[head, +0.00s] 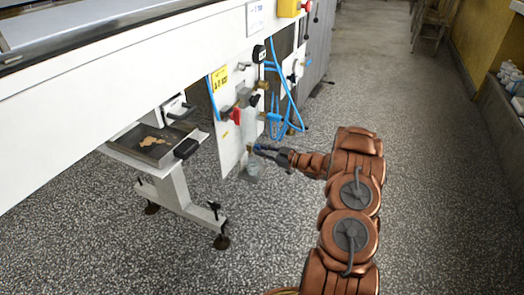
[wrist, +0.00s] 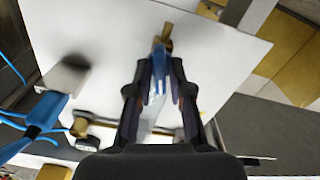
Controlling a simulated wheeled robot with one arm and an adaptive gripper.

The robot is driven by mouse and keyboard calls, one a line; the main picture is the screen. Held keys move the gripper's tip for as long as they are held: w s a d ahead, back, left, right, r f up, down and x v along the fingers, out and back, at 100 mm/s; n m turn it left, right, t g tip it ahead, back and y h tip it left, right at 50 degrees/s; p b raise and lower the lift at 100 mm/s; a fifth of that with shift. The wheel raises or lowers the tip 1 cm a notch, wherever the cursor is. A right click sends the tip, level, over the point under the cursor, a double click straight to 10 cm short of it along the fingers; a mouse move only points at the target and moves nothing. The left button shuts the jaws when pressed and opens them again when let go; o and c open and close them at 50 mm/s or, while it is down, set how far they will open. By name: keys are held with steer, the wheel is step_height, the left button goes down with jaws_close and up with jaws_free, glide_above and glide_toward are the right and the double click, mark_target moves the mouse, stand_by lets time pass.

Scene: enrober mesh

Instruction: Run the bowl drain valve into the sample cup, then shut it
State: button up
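The drain valve's blue lever (head: 258,148) is low on the white side panel of the machine. In the wrist view the blue lever (wrist: 158,62) lies between my fingertips, with a brass fitting (wrist: 166,36) just beyond it. My gripper (head: 268,151) reaches in from the right at the lever; in the wrist view its two fingers (wrist: 160,72) stand partly closed either side of it. I cannot tell whether they press on it. A small clear cup (head: 253,168) shows just below the valve; its contents are too small to make out.
A red-handled valve (head: 235,114) and blue hoses (head: 274,120) are above and beside the lever. A catch tray (head: 147,146) on a white stand is to the left. The speckled floor to the right is clear.

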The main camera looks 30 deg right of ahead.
jaws_close()
steer(key=shift+w+r, duration=0.1)
steer(key=shift+n, duration=0.4)
steer(key=shift+a+n+p, duration=0.1)
steer(key=shift+n+p, duration=0.2)
steer(key=shift+n, duration=0.7)
steer(key=n, duration=0.3)
steer(key=shift+n, duration=0.3)
steer(key=shift+a+n+b, duration=0.1)
steer(key=shift+n+b, duration=2.4)
steer(key=shift+n, duration=1.7)
